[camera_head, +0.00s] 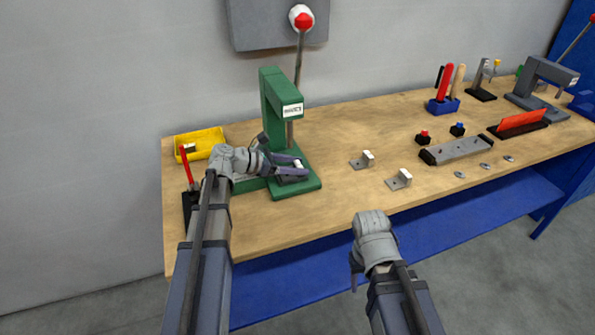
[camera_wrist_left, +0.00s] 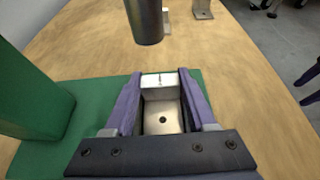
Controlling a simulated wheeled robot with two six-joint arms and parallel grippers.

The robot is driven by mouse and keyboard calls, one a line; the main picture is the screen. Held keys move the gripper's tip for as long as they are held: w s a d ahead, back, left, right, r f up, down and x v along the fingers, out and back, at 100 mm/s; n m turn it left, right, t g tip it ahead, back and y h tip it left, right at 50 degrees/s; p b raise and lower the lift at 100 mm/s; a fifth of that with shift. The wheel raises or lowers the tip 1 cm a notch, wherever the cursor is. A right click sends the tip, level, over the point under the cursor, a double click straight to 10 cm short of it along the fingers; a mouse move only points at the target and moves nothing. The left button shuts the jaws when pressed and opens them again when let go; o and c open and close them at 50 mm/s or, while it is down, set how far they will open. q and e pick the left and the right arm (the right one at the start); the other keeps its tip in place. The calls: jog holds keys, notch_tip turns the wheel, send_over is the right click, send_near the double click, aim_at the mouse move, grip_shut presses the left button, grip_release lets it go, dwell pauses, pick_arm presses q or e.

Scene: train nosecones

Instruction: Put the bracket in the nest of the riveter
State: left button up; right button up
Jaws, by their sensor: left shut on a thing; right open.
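The green riveter (camera_head: 275,97) stands on the left part of the bench, with its lever and red knob above it. My left gripper (camera_head: 292,172) is over the riveter's base, shut on a small metal bracket (camera_head: 298,163). In the left wrist view the bracket (camera_wrist_left: 162,118) lies between the two purple fingers, its bent-up flange at the far end and a hole in its flat part. The ram (camera_wrist_left: 145,20) is just beyond it. The fingers and bracket hide the nest; I cannot tell whether the bracket touches it. My right gripper (camera_wrist_left: 309,88) is open and empty, off the bench front.
Two more brackets, one (camera_head: 363,160) behind the other (camera_head: 400,180), lie right of the riveter. A yellow bin (camera_head: 202,142) is at the back left. A grey bar fixture (camera_head: 457,150), red and blue buttons and a grey press (camera_head: 535,85) are further right.

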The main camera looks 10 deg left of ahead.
pick_arm(q)
jog(key=shift+a+r, duration=0.1)
jog(key=shift+f, duration=0.25)
jog(key=o, duration=1.4)
jog(key=shift+c, duration=0.2)
jog(key=shift+r, duration=0.2)
jog(key=shift+s+a+r+p, duration=0.1)
jog(key=shift+a+r+p, duration=0.05)
jog(key=shift+r+p, duration=0.15)
jog(key=p+v, duration=0.4)
jog(key=v, duration=0.6)
jog(key=shift+s+a, duration=0.1)
jog(key=shift+s+a+r, duration=0.1)
jog(key=shift+s+a, duration=0.25)
jog(key=shift+a, duration=0.1)
